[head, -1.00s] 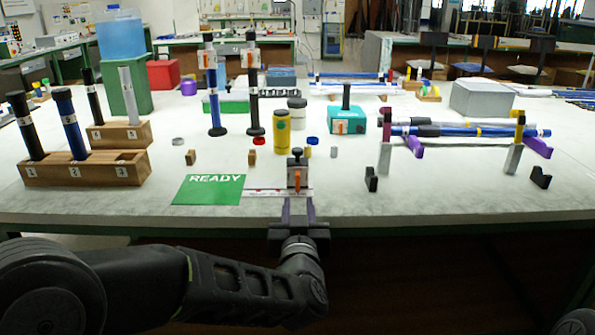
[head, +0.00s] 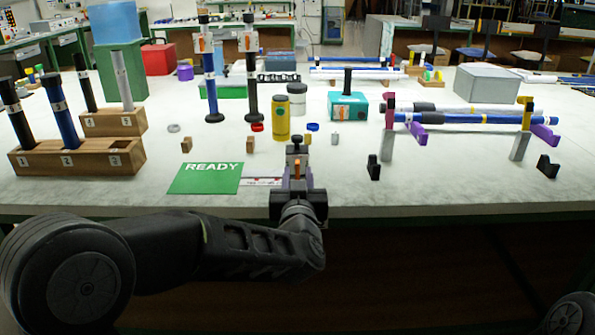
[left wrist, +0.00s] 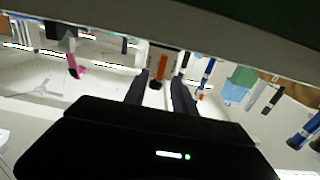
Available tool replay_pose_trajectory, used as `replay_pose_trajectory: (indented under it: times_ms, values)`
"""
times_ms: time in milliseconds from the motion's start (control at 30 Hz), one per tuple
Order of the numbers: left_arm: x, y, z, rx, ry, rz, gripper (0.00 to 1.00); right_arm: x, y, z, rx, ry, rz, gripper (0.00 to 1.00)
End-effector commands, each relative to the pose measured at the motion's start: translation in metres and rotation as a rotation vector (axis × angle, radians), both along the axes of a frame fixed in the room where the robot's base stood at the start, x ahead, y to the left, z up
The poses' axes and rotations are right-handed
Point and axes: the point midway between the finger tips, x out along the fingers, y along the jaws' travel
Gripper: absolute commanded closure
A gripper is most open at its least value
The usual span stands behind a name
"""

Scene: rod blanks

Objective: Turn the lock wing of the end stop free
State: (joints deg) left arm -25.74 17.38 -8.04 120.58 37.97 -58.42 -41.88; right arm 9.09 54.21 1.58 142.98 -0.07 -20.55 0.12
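The end stop (head: 296,150) is a small grey block with a dark knob on top, at the table's front edge by the end of a white-and-red strip (head: 262,182). Its orange lock wing (head: 296,168) stands upright on the side facing me. My left gripper (head: 297,184) is directly in front of the stop, and its arm hides the lower part. In the left wrist view, the open fingers (left wrist: 161,80) stand to either side of the orange wing (left wrist: 161,66), with gaps showing. I cannot tell whether they touch the stop. My right gripper is out of view.
A green READY card (head: 206,178) lies left of the stop. A yellow cylinder (head: 281,118) and a small wooden block (head: 250,145) stand behind. Wooden rod holders (head: 80,160) are at left. A rack with a blue rod (head: 460,119) is at right.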

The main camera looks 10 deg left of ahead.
Motion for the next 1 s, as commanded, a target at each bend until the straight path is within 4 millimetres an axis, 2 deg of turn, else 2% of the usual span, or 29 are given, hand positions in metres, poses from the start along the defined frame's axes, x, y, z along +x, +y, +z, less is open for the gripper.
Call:
replay_pose_trajectory:
  times_ms: [100, 200, 533, 900, 1000]
  values:
    - [0.017, 0.005, -0.001, 0.0, 0.0, 0.002, 0.68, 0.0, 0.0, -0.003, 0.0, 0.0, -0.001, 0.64]
    - [0.026, 0.007, -0.001, 0.0, 0.0, 0.002, 0.68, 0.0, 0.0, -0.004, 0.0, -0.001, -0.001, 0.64]
    - [0.029, 0.008, 0.0, 0.0, 0.001, 0.0, 0.68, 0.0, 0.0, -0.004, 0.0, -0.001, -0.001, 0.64]
    - [0.029, 0.008, 0.0, 0.0, 0.0, 0.0, 0.98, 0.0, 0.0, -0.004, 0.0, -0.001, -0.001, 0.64]
    - [0.029, 0.008, 0.0, 0.0, 0.0, 0.0, 1.0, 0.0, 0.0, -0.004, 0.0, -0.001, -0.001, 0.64]
